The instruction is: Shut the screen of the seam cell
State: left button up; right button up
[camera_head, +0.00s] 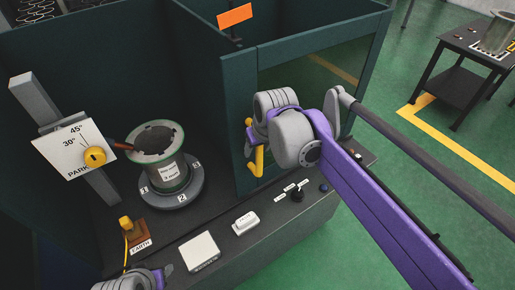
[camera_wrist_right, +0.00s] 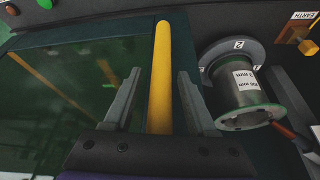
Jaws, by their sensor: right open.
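The screen (camera_head: 235,105) of the seam cell is a dark green panel with a tinted window, standing at the right part of the cell; the left part of the front is open. Its upright yellow handle (camera_head: 259,163) also shows in the right wrist view (camera_wrist_right: 161,60). My right gripper (camera_wrist_right: 159,80) is open, with one finger on each side of the handle; contact cannot be told. In the head view its arm comes in from the right. Part of my left arm (camera_head: 135,281) shows at the bottom left edge; its fingers cannot be made out clearly.
Inside the open part, a flanged cylinder (camera_head: 172,170) stands on a numbered round base (camera_head: 158,199). A dial plate (camera_head: 75,148) with a yellow knob is at the left.

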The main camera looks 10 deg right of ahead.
jog(key=shift+f, duration=0.1)
grip_shut()
dwell(1.4)
